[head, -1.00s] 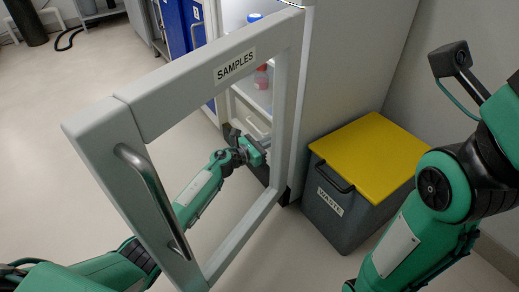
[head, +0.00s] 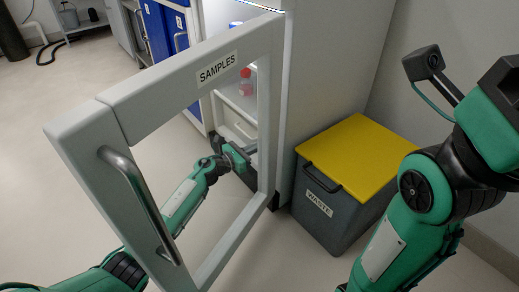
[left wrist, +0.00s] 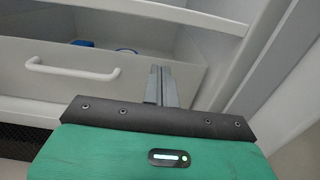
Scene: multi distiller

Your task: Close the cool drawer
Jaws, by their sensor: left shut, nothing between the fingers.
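The cool drawer (left wrist: 60,90) is a pale drawer with a white bar handle (left wrist: 72,70) low in the cabinet. In the left wrist view its front stands out and its inside shows above the front edge, with a blue item (left wrist: 82,43) in it. In the head view the drawer (head: 238,125) shows through the glass door. My left gripper (left wrist: 162,75) is shut and empty, its fingers at the drawer front right of the handle; whether they touch is unclear. It also shows in the head view (head: 250,148). My right gripper is out of view.
The SAMPLES door (head: 215,68) stands open in front of my left arm, with a metal handle (head: 140,200). A grey WASTE bin (head: 318,209) with a yellow lid (head: 358,155) stands right of the cabinet. A red-capped bottle (head: 246,82) sits on a shelf above the drawer.

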